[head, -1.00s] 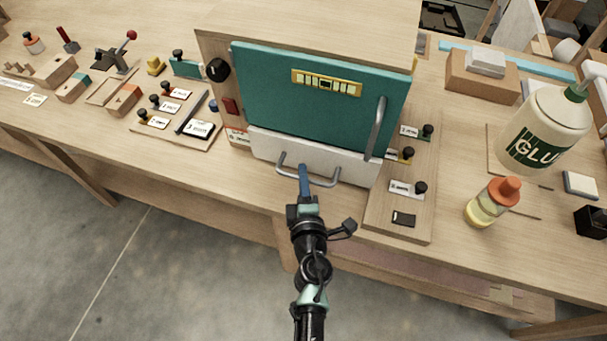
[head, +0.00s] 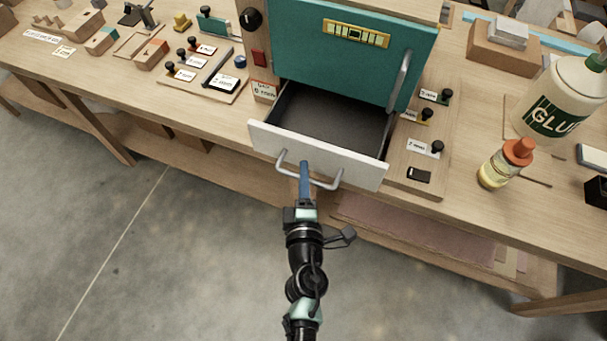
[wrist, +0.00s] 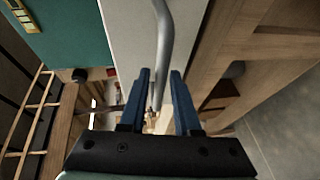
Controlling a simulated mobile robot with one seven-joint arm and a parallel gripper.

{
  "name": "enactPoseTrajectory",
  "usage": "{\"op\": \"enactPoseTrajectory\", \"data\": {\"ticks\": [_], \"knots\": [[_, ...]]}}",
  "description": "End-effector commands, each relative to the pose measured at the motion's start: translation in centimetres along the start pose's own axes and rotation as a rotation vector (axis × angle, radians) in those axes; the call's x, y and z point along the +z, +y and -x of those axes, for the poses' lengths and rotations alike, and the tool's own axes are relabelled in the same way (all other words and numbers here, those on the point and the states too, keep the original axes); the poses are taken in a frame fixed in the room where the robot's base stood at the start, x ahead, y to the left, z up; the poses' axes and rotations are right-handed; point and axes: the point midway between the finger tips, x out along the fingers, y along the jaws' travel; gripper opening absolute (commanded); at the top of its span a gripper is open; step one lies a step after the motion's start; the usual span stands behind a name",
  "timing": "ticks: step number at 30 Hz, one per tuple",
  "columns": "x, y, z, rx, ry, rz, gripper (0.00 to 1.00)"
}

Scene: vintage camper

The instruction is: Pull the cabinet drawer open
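The cabinet drawer (head: 355,168) has a white front and stands well out from the cabinet, with its dark, empty inside showing in the head view. Its grey bar handle (head: 324,184) runs across the front. My gripper (head: 305,166) is at the middle of the handle, reaching it from the front. The white drawer front (wrist: 128,45) is just beyond. The cabinet's teal door (head: 355,65) above is shut.
The workbench (head: 480,215) carries a board of labelled knobs (head: 205,75) on the left and another board (head: 412,180) on the right. A glue bottle (head: 565,95) and a small orange-capped bottle (head: 505,165) stand further right. The floor in front is clear.

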Motion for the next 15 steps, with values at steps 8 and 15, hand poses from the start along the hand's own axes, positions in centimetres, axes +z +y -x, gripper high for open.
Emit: {"op": "enactPoseTrajectory", "data": {"ticks": [8,15], "knots": [[0.0,0.0,0.0,0.0,0.0,0.0,0.45],[0.0,-0.1,1.1,-0.001,0.0,0.0,0.45]]}}
